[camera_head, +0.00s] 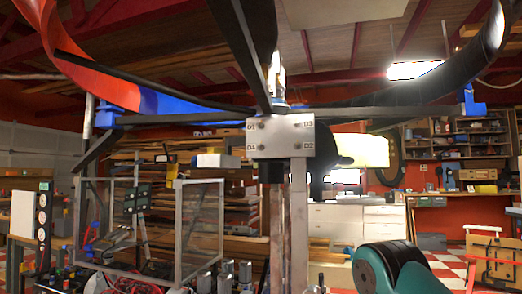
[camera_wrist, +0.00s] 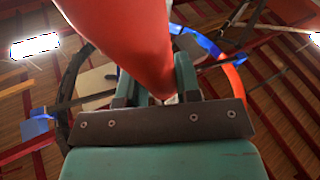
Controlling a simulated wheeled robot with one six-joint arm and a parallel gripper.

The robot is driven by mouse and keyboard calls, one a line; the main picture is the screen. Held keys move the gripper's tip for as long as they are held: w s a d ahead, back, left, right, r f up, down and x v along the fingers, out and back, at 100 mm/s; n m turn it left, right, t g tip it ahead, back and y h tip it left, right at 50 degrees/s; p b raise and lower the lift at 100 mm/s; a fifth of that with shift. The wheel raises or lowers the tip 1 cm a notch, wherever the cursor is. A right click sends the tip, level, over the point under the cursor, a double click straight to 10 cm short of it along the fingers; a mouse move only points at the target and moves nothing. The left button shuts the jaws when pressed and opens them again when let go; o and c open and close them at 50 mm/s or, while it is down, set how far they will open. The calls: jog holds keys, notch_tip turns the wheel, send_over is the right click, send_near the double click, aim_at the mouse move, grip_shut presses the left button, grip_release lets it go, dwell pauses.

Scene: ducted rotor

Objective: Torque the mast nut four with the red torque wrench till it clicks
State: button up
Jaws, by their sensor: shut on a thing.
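The grey mast plate (camera_head: 281,133) stands in the middle of the head view, under the rotor hub. Its corners carry small dark nuts and labels; D1 is upper left, D3 upper right and D2 lower right. The mast nut four (camera_head: 262,147) is at the lower left, beside the label D4. In the wrist view my gripper (camera_wrist: 156,82) has its teal fingers shut on the red torque wrench (camera_wrist: 125,35). The wrench's thick red body fills the top middle; its far end is out of frame. The head view shows neither wrench nor fingers, so their distance from the nut cannot be told.
The rotor duct, red (camera_head: 48,45) at left and black (camera_head: 440,85) at right, arches overhead with dark struts. A metal-framed enclosure (camera_head: 150,225) stands left of the mast post (camera_head: 299,220). White drawers (camera_head: 350,220) stand behind. My teal arm shows at lower right.

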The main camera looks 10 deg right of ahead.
jog(key=w+a+r+n+g+y+p, duration=0.15)
jog(key=w+r+p, duration=0.25)
jog(key=r+p, duration=0.95)
jog(key=w+a+r+n+p, duration=0.25)
jog(key=w+r+p, duration=0.25)
jog(key=r+p, duration=0.9)
jog(key=w+a+r+n+g+y+p, duration=0.1)
jog(key=w+a+r+p, duration=0.25)
jog(key=r+p, duration=1)
jog(key=w+d, duration=0.1)
jog(key=w, duration=0.2)
jog(key=w+d+f, duration=0.1)
jog(key=w, duration=0.1)
jog(key=shift+d, duration=0.3)
jog(key=shift+w+d+r+b, duration=0.1)
jog(key=shift+b, duration=0.3)
jog(key=shift+b, duration=0.6)
jog(key=shift+w, duration=0.15)
